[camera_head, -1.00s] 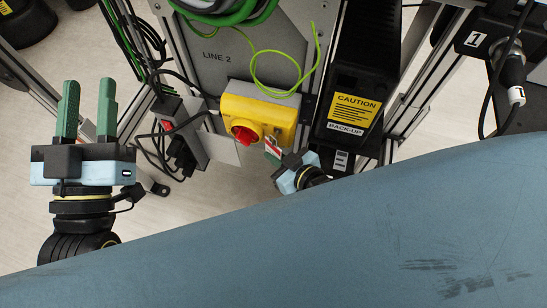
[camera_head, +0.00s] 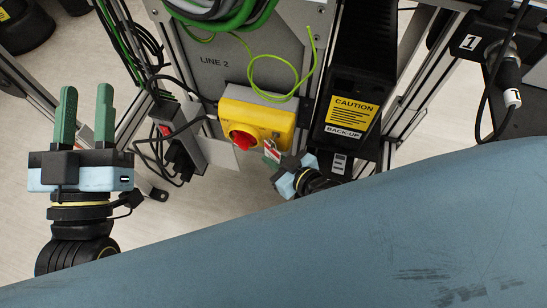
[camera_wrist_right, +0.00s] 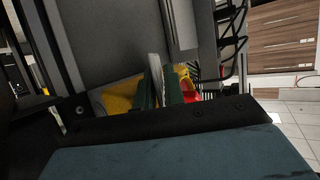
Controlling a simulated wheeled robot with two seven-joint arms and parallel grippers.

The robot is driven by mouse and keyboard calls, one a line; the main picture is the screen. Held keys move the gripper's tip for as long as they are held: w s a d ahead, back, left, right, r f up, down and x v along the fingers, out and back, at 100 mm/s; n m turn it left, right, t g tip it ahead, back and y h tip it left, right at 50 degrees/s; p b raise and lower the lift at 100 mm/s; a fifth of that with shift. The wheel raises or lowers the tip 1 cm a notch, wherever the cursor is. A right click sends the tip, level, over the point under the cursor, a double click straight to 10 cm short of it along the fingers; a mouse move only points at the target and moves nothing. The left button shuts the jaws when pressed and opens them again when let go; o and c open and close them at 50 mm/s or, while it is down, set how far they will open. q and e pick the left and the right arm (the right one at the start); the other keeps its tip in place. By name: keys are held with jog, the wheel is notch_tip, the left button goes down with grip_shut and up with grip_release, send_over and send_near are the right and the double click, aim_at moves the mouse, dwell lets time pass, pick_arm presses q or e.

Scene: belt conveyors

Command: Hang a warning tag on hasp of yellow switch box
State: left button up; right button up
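The yellow switch box (camera_head: 283,122) with a red rotary knob (camera_head: 241,139) is mounted below the LINE 2 panel. Its yellow face and red knob also show in the wrist view, partly hidden behind my fingers. My right gripper (camera_head: 274,157) is at the box's lower right edge, shut on a red and white warning tag (camera_head: 271,150). In the wrist view the tag (camera_wrist_right: 154,66) is a thin pale strip, nearly edge-on, between the green fingers (camera_wrist_right: 160,88). The hasp cannot be made out, nor whether the tag touches it. My left gripper (camera_head: 84,118) is open and empty, pointing up at the left.
A black back-up unit with a CAUTION label (camera_head: 352,114) stands just right of the box. A thin green-yellow wire (camera_head: 252,65) loops above the box. Dark cables (camera_head: 165,150) and a grey post (camera_head: 190,140) are left of it. My blue arm link covers the lower right.

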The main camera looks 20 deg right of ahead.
jog(key=o, duration=0.3)
jog(key=shift+o, duration=0.2)
jog(key=shift+d+r, duration=0.1)
